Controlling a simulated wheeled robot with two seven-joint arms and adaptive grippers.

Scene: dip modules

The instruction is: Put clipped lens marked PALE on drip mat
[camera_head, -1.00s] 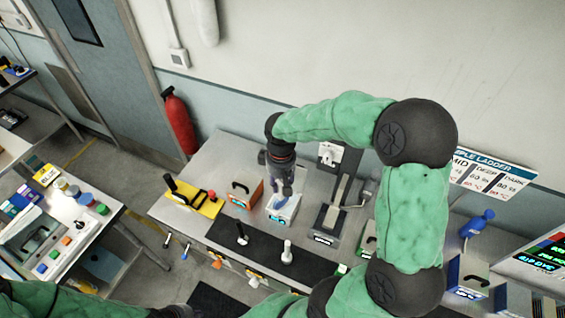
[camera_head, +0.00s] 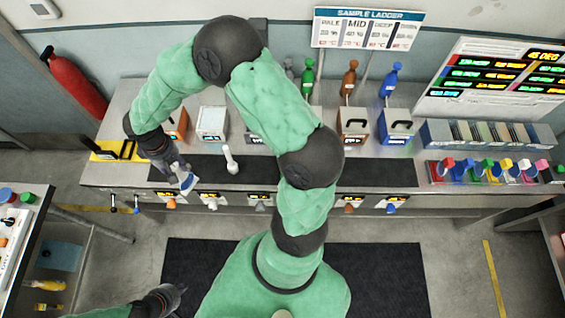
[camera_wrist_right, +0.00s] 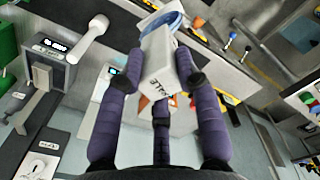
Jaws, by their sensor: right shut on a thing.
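My right gripper (camera_head: 180,172) is shut on the clipped lens (camera_head: 188,182), a white clip with a blue round end. In the right wrist view the clip (camera_wrist_right: 158,68) sits between the fingers (camera_wrist_right: 160,85), and its side label appears to read PALE. The dark drip mat (camera_head: 380,172) is a long strip along the front of the counter. The lens is over its left end in the head view; I cannot tell whether it touches. My left gripper (camera_head: 168,298) is low at the left, away from the counter; its jaw opening is unclear.
The mat's right part is clear. Colourful-topped items (camera_head: 490,170) stand far right.

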